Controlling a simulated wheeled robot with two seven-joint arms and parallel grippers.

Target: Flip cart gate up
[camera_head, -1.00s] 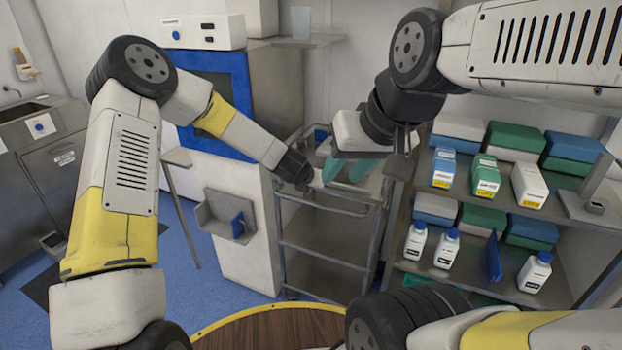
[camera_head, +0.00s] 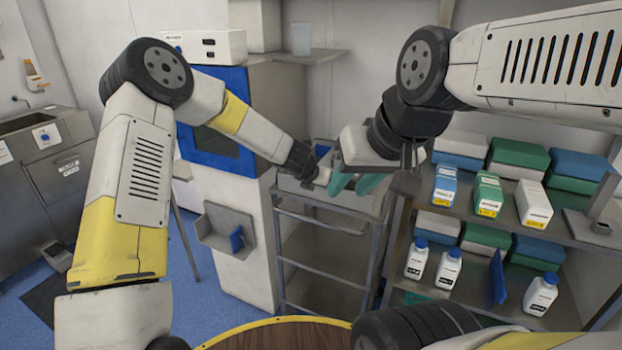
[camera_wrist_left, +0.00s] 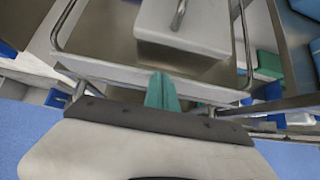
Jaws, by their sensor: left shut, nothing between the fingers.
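The grey metal cart (camera_head: 284,252) stands in the middle of the head view, with a tubular rail around its upper front. My left gripper (camera_head: 325,176) is at the upper left part of the cart, close to the rail; its fingertips are hard to make out there. In the left wrist view its teal fingers (camera_wrist_left: 162,92) are shut together with nothing between them, beside the cart's tray edge and rail (camera_wrist_left: 105,67). My right gripper (camera_head: 355,184) has its teal fingers apart over the cart top. The gate's exact angle is partly hidden by the grippers.
A shelf unit (camera_head: 470,285) with boxes and white bottles stands close to the cart's right. A white cabinet (camera_head: 240,190) with a blue-framed door stands on its left. A round wooden top (camera_head: 275,335) is in front. Blue floor shows at left.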

